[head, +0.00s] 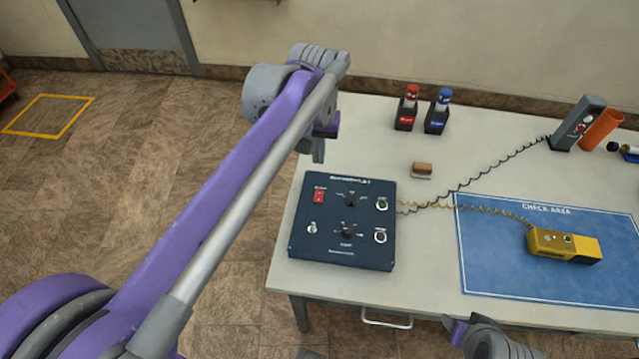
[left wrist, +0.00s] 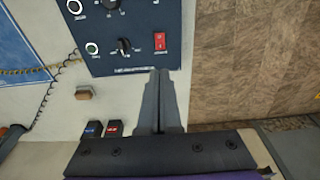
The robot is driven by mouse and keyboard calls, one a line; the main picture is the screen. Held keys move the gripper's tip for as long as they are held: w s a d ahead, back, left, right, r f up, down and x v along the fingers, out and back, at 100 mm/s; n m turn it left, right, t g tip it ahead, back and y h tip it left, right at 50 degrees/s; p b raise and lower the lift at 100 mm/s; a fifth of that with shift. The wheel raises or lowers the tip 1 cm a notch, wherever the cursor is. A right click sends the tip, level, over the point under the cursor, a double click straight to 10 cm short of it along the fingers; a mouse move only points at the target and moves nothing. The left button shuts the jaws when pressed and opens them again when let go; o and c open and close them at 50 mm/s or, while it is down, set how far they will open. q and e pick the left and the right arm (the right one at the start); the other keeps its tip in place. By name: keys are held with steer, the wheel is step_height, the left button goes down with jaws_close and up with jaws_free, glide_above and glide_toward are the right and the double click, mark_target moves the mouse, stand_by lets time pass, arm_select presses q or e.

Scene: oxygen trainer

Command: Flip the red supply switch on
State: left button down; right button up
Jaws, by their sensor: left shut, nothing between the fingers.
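The dark blue control panel (head: 343,258) lies on the table's left part. Its red switch (head: 318,195) is at the panel's upper left, beside black knobs and round sockets. The red switch also shows in the left wrist view (left wrist: 160,41); whether it is on or off is too small to tell. My left gripper (head: 318,152) is just beyond the panel's far edge, near the switch. In the left wrist view its fingers (left wrist: 158,74) are together and empty, pointing toward the switch with a gap between. Part of my right arm shows at the bottom; its fingers cannot be made out clearly.
A small brown block (head: 422,169) and red and blue bottles in black holders (head: 407,110) stand behind the panel. Coiled cords run right to a yellow device (head: 563,246) on the blue mat (head: 500,270) and a grey handset (head: 577,125). Floor is open at left.

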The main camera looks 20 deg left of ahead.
mark_target(320, 192)
arm_select(q)
steer(key=f, duration=0.4)
steer(key=w+f, duration=0.1)
steer(key=f, duration=0.4)
steer(key=f+b, duration=0.1)
steer(key=f, duration=0.4)
steer(key=shift+w+a, duration=0.25)
steer(key=shift+w, duration=0.15)
steer(key=shift+w+f, duration=0.1)
steer(key=shift+f, duration=0.2)
steer(key=shift+r, duration=0.15)
steer(key=shift+s+d+r, duration=0.15)
steer(key=shift+s+d, duration=0.05)
steer(key=shift+s, duration=0.65)
steer(key=shift+w, duration=0.1)
